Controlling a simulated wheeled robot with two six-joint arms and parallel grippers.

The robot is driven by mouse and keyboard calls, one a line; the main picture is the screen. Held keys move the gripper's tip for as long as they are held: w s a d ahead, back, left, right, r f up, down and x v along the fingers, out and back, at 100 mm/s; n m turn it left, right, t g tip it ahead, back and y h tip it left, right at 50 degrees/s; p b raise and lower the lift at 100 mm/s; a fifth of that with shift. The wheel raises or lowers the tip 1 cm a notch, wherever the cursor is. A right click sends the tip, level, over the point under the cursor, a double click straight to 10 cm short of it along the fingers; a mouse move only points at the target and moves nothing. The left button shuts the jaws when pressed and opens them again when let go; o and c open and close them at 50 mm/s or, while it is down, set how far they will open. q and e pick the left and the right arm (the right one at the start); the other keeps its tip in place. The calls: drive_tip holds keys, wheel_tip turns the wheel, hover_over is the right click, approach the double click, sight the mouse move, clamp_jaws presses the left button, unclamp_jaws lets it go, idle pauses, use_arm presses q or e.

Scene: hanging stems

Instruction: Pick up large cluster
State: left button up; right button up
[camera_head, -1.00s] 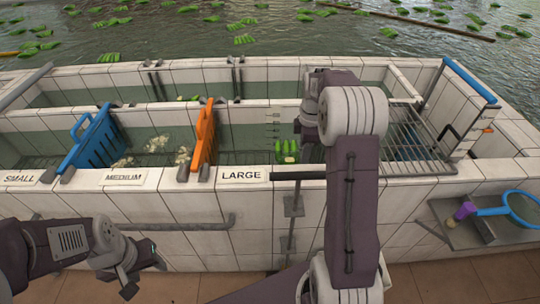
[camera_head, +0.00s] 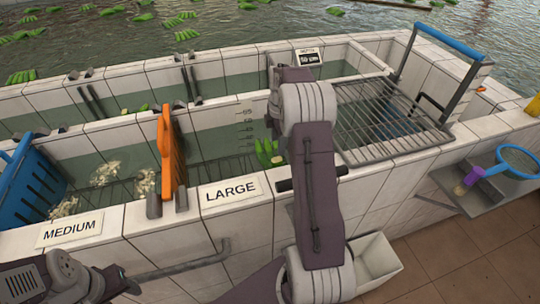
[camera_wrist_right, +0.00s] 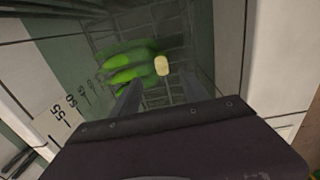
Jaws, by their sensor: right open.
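A green banana-like cluster (camera_head: 268,153) lies in the water of the compartment behind the LARGE sign (camera_head: 231,191). My right arm reaches over this compartment, and its gripper is mostly hidden behind my wrist in the head view. In the right wrist view, the open right gripper (camera_wrist_right: 160,82) points down at the cluster (camera_wrist_right: 128,66), with a gap between them. The cluster's pale stem end (camera_wrist_right: 161,66) shows just beyond the fingertips, between the fingers. My left gripper (camera_head: 122,284) is at the lower left, outside the tank, its jaws unclear.
An orange divider (camera_head: 170,150) stands left of the large compartment. A blue crate (camera_head: 25,190) stands farther left. A metal rack (camera_head: 385,120) covers the tank's right part. White tiled walls surround the compartment, with a depth scale (camera_wrist_right: 66,118). A net (camera_head: 518,162) rests on a side shelf.

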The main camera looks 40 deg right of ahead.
sight(278, 159)
drive_tip(key=shift+s+a+f, duration=0.15)
drive_tip(key=shift+s+f, duration=0.15)
drive_tip(key=shift+s, duration=0.05)
wheel_tip(278, 159, down, 2)
drive_tip(key=shift+f, duration=0.25)
drive_tip(key=shift+w+f, duration=0.15)
drive_tip(key=shift+f, duration=0.05)
drive_tip(key=f, duration=0.3)
drive_tip(key=f+b, duration=0.1)
drive_tip(key=f, duration=0.1)
drive_tip(key=shift+w+d, duration=0.15)
drive_tip(key=shift+d, duration=0.1)
clamp_jaws()
drive_tip(key=shift+r, duration=0.1)
